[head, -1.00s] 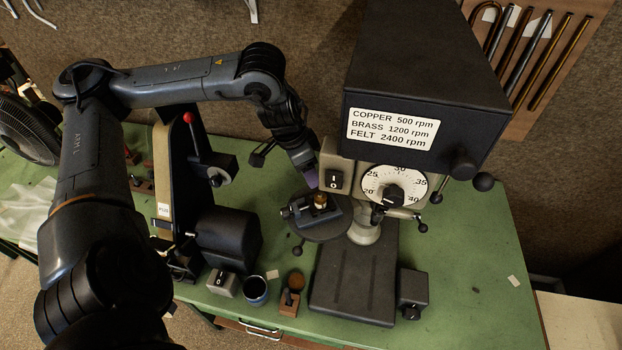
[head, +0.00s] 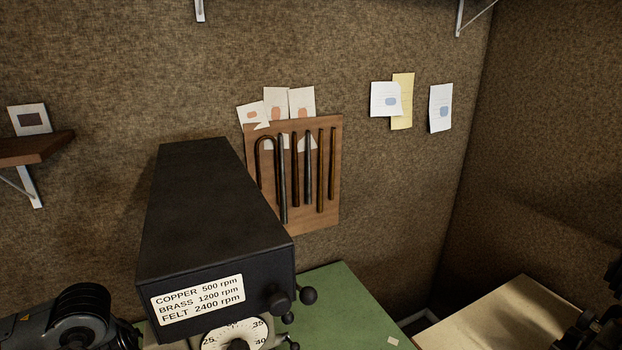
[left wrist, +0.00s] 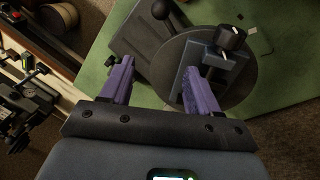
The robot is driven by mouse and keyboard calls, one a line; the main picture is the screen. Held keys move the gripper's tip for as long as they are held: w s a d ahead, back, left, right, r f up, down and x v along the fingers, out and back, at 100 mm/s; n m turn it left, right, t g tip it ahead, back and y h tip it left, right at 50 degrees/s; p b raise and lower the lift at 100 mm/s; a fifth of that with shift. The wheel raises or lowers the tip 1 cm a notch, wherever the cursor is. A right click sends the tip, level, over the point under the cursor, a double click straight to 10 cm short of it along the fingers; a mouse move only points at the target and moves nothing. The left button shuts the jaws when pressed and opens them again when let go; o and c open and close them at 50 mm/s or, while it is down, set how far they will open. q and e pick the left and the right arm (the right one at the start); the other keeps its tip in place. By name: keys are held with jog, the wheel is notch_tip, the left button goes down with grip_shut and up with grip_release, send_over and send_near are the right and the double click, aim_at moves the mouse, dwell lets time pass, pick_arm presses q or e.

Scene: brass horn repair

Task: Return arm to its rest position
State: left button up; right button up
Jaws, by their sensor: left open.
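In the left wrist view my left gripper (left wrist: 155,85) has its two purple fingers spread apart, with nothing between them. It is above the green bench (left wrist: 105,65) and the round dark plate (left wrist: 245,75) with a grey clamp (left wrist: 205,60) on it. The right finger overlaps the clamp in the picture; I cannot tell whether they touch. My right gripper is not seen; a dark part at the right edge is unclear.
The drill press (head: 205,225) with its speed label stands at lower left. Behind it a board of metal tubes (head: 330,215) hangs on the wall. A shelf (head: 35,148) juts out at left. The green bench has free room right of the press, near a pale table (head: 500,320).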

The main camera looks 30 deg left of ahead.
pick_arm(q)
jog(key=s+d+f+h+p, duration=0.2)
jog(key=s+d+f+h, duration=0.1)
jog(key=d, duration=0.8)
jog(key=s+d+f+h+p, duration=0.2)
jog(key=d+f+h, duration=0.1)
jog(key=d, duration=0.8)
jog(key=w+d+r+n+t+h+p, duration=0.1)
jog(key=w+d+r+t, duration=0.15)
jog(key=d, duration=0.25)
jog(key=w+d+r+n+t+p, duration=0.1)
jog(key=d+r+t+p, duration=0.1)
jog(key=d+t, duration=0.25)
jog(key=s+a+f+m+g+y, duration=0.1)
jog(key=s+a+g+y, duration=0.1)
jog(key=a+y, duration=0.2)
jog(key=s+a+f+m+g+y+p, duration=0.1)
jog(key=s+a+g+y, duration=0.1)
jog(key=a+y, duration=0.3)
jog(key=s+a, duration=0.1)
jog(key=a, duration=0.3)
jog(key=shift+m, duration=0.3)
jog(key=shift+w+f, duration=0.1)
